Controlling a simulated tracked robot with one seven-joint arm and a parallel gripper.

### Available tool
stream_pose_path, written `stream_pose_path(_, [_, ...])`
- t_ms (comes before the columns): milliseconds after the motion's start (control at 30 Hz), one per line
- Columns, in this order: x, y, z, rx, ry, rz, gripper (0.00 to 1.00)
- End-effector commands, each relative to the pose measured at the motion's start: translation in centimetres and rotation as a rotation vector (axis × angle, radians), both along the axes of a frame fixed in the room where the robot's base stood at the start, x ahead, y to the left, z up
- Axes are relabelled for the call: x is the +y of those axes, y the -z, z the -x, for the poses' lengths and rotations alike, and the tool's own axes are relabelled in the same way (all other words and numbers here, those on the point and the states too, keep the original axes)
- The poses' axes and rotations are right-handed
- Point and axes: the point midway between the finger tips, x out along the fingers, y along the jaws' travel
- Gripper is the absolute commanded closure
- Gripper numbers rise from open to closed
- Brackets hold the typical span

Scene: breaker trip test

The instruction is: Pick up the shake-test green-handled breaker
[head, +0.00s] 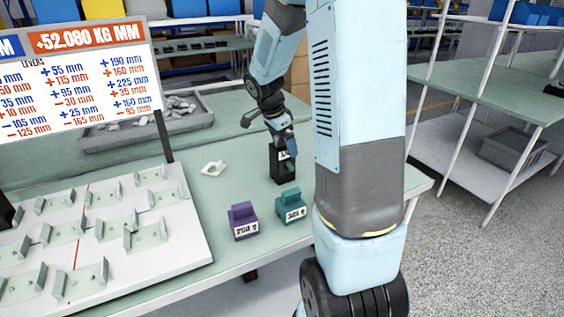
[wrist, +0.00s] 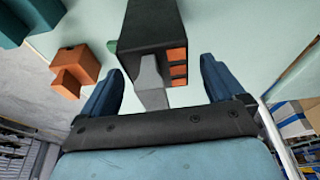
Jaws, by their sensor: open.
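A black box-shaped breaker (head: 281,165) with a green part low on its right side stands upright on the pale green bench in the head view. My gripper (head: 286,143) is at its top. In the wrist view the black breaker (wrist: 152,30) shows orange slots on one face, a grey tab (wrist: 152,82) and a small green bit at its left edge. My gripper (wrist: 162,75) is open, with one dark blue finger on each side of the grey tab. Whether the fingers touch it I cannot tell.
A teal block (head: 290,206) and a purple block (head: 242,221), both labelled, sit nearer on the bench. An orange block (wrist: 75,70) lies left of the breaker in the wrist view. A white board (head: 130,262) with metal brackets and a sign (head: 92,80) stand left.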

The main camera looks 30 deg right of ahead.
Motion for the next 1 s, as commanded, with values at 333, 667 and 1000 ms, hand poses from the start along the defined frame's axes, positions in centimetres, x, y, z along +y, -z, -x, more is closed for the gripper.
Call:
stream_pose_path(333, [-0.05, -0.02, 0.01, 0.000, 0.001, 0.000, 0.21])
stream_pose_path(667, [-0.07, -0.04, 0.01, 0.000, 0.001, 0.000, 0.52])
stream_pose_path(1000, [-0.09, -0.05, 0.01, -0.001, 0.002, 0.000, 0.85])
